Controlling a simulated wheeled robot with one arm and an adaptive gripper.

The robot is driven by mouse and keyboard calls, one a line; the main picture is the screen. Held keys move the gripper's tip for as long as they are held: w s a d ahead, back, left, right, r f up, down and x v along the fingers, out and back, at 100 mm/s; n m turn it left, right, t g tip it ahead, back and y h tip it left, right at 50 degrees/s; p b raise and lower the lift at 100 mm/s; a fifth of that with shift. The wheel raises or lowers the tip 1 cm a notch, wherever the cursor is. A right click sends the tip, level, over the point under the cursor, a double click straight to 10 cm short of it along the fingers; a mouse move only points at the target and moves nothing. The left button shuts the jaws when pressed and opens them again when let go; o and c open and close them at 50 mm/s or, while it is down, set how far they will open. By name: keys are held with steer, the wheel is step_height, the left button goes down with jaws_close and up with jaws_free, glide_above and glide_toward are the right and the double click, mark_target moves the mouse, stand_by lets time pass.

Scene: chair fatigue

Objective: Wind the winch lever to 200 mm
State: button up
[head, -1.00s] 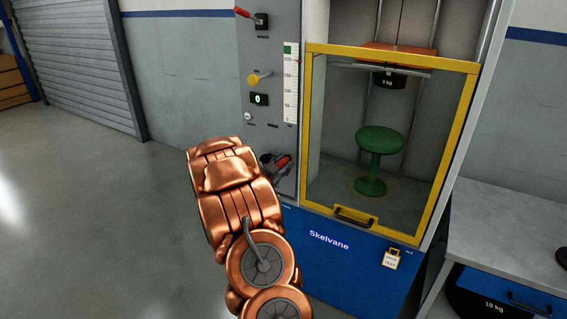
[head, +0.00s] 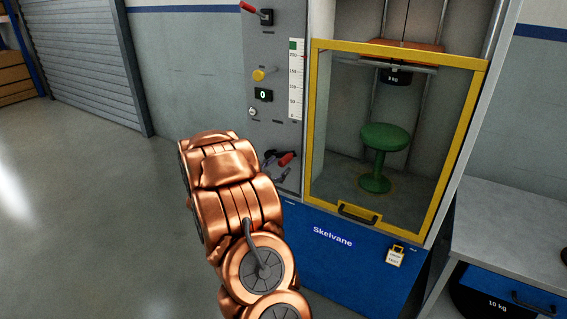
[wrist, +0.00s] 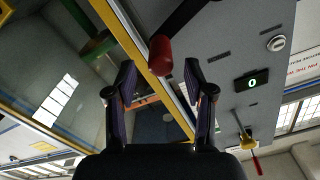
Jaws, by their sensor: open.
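The winch lever, a dark crank with a red grip (head: 286,158), sits low on the grey control panel in the head view. In the wrist view its red grip (wrist: 161,55) is close, just beyond and between my open fingertips. My gripper (wrist: 160,82) is empty; no contact with the grip is visible. In the head view my arm mostly hides my gripper. A white scale (head: 296,80) marked up to 200 runs up the panel's right side. A small display (head: 263,95) shows 0. Behind the yellow-framed door, an orange board (head: 405,47) hangs above a black weight (head: 395,76).
The yellow door frame (head: 313,130) stands right beside the panel and appears shut. A green stool (head: 385,138) stands inside. A yellow knob (head: 260,74) and a red-handled switch (head: 262,14) sit above the lever. A grey bench (head: 515,240) is at right. Floor at left is clear.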

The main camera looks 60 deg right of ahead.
steer(key=shift+s+a+f, duration=0.1)
steer(key=shift+a, duration=2.65)
